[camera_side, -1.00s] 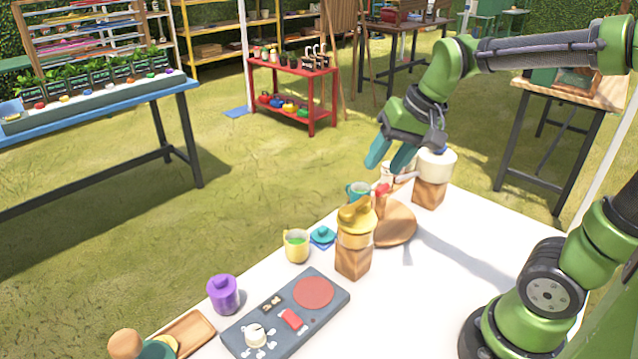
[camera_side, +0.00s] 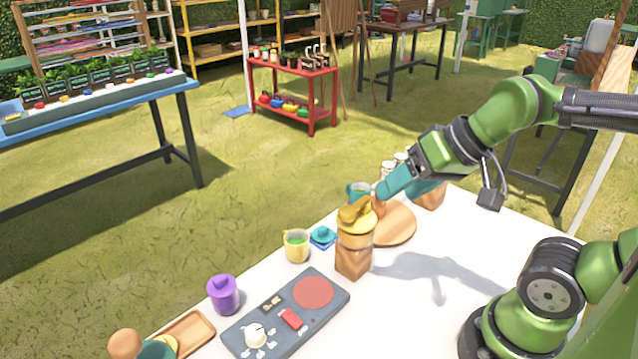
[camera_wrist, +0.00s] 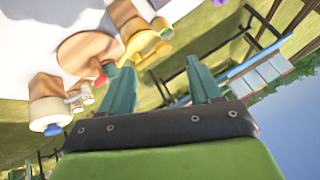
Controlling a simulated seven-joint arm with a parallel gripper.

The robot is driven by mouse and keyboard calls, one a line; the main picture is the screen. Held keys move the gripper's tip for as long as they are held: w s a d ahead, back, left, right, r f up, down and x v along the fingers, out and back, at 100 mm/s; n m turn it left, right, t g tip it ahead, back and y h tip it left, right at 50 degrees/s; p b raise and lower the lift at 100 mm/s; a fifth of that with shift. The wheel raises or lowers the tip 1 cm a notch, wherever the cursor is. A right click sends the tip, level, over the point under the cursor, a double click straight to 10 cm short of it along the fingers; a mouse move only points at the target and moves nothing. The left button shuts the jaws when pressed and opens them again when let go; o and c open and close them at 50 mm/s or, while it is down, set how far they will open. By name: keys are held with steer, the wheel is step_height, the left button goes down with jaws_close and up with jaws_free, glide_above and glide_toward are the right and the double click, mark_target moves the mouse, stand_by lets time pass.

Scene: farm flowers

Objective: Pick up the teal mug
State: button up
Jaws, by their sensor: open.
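The teal mug (camera_side: 357,189) stands at the far edge of the white table in the side view, just behind the yellow-lidded canister, which hides its lower part. My gripper (camera_side: 390,194) has teal fingers and is just right of the mug, tilted down toward the left. In the wrist view my gripper (camera_wrist: 157,66) shows its two fingers wide apart with nothing between them. I cannot clearly tell the mug from the similarly coloured left finger there. In the side view I cannot tell whether a finger touches the mug.
The yellow-lidded canister (camera_side: 355,228) on a wooden block stands in front of the mug. A round wooden board (camera_side: 396,226) lies to its right. The table's right side (camera_side: 440,300) is clear.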

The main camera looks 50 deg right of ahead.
steer(key=o, duration=0.4)
steer(key=n+g+h, duration=0.1)
steer(key=g+h, duration=0.1)
steer(key=g, duration=0.5)
glide_above(359, 190)
steer(key=s+a, duration=0.1)
steer(key=a, duration=0.1)
step_height(359, 190, down, 4)
steer(key=shift+s+d+f, duration=0.1)
steer(key=shift+f, duration=4.1)
steer(key=shift+s+d+f, duration=0.1)
steer(key=shift+f, duration=4.05)
